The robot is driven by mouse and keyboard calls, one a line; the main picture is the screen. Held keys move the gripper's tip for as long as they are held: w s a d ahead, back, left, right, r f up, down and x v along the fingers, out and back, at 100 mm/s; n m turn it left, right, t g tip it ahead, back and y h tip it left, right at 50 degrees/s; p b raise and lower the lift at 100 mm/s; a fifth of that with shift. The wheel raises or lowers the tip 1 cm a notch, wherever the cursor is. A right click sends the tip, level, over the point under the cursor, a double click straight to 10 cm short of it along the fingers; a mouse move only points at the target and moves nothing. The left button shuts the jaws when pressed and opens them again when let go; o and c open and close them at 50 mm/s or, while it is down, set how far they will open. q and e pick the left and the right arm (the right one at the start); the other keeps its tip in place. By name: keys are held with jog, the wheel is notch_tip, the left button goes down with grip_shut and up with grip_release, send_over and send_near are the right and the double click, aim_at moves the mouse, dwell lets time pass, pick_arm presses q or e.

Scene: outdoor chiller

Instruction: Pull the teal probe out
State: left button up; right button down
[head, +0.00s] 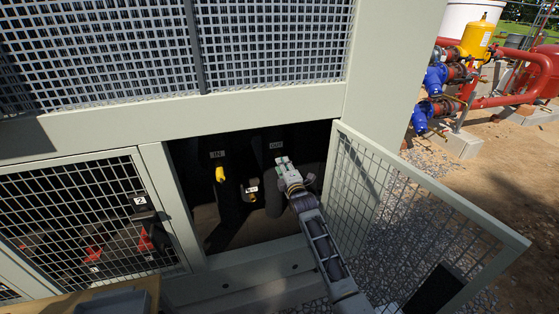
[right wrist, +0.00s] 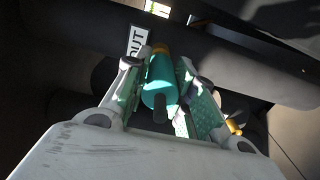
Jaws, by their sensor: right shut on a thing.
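The teal probe (right wrist: 157,80) shows in the right wrist view, with a brass-coloured fitting (right wrist: 160,48) at its far end and a dark stub at its near end. It sits by a dark pipe with an OUT label (right wrist: 137,40). My right gripper (right wrist: 160,76) has its green-padded fingers on both sides of the probe and is shut on it. In the head view my right gripper (head: 284,168) reaches into the open bay below the OUT label, and the probe cannot be made out clearly there. My left gripper is not in view.
A mesh door (head: 420,215) stands open right of the bay. A yellow fitting (head: 220,174) sits on the left pipe, and a smaller brass fitting (head: 251,196) lies between the pipes. A closed mesh panel (head: 80,215) is at left. A grey tray-like object (head: 122,302) is at bottom left.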

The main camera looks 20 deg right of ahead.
jog(key=shift+s, duration=0.25)
jog(key=shift+s+p, duration=0.55)
jog(key=shift+p, duration=0.1)
jog(key=shift+s+p, duration=0.6)
jog(key=shift+s, duration=0.25)
jog(key=shift+s+p, duration=0.3)
jog(key=shift+s, duration=0.2)
jog(key=s+p, duration=0.2)
jog(key=s, duration=0.2)
jog(key=shift+d, duration=0.1)
